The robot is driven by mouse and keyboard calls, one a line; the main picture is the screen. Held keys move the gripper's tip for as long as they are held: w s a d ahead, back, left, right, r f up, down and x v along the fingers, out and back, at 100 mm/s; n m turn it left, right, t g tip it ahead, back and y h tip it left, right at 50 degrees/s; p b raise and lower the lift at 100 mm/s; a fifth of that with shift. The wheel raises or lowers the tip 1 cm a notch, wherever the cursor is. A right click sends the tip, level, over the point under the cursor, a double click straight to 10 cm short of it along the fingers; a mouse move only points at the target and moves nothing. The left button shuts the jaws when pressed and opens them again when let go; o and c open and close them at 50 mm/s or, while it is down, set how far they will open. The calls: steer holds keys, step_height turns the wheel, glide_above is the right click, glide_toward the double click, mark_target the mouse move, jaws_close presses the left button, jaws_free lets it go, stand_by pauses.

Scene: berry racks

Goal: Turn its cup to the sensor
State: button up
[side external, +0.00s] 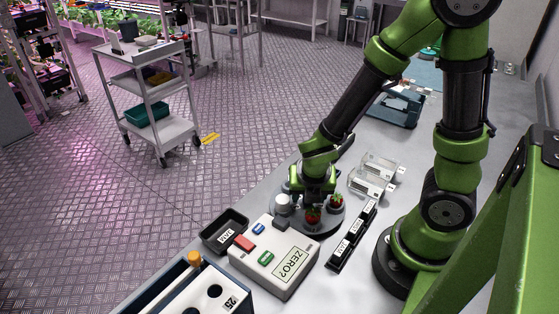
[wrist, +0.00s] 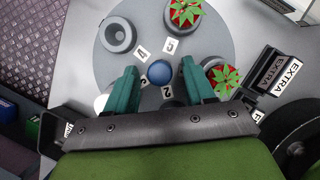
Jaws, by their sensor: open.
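A round grey turntable (side external: 328,227) stands on the bench under my gripper, with number labels and a blue centre knob (wrist: 159,72). One strawberry (wrist: 186,12) sits in a cup at the top of the wrist view, and another strawberry (wrist: 223,79) at the right. An empty grey ring-shaped cup (wrist: 117,35) is at upper left. My gripper (wrist: 159,67) is open, its green fingers on either side of the knob; contact cannot be told. A white rounded object (side external: 282,201) stands at the turntable's left edge. I cannot tell which part is the sensor.
A black labelled rack (side external: 345,246) lies at right, with clear holders (side external: 368,187) behind. A trolley (side external: 165,135) stands on the floor.

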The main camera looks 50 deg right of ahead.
steer(key=v, duration=1.6)
steer(key=shift+r, duration=0.35)
steer(key=shift+s, duration=0.1)
